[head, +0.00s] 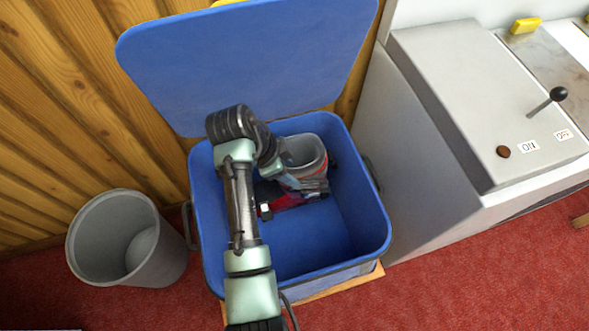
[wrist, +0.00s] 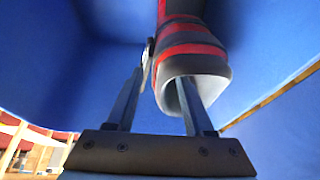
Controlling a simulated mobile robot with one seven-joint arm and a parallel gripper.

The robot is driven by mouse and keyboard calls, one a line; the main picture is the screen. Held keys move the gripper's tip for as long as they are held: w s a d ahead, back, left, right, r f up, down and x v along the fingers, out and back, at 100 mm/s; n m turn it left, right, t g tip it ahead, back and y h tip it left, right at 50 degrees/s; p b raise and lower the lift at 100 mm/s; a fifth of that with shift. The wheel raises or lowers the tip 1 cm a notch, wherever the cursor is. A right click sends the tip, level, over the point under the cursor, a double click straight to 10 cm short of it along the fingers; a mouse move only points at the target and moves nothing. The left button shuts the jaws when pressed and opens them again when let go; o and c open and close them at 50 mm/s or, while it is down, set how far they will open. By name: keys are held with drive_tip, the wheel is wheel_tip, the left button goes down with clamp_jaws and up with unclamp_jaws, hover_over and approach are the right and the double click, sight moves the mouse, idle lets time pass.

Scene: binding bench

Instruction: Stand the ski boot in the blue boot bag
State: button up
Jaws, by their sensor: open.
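The ski boot (head: 306,152), grey with red parts, is inside the blue boot bag (head: 352,245). In the head view its open cuff faces up and it looks upright; its sole is hidden. The wrist view shows the red-striped boot (wrist: 192,50) with its pale cuff rim towards me. My gripper (wrist: 163,78) is open at the cuff, one finger beside its left side and the other at the cuff opening, seemingly inside it. I cannot tell whether either finger touches the boot. In the head view my arm reaches down into the bag and hides part of the boot.
The bag's blue lid (head: 250,60) stands open at the back. A grey machine (head: 440,110) with a lever stands close on the right. Wood panelling is behind; red carpet lies in front.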

drive_tip(key=p+v, duration=0.2)
drive_tip(key=v, duration=0.6)
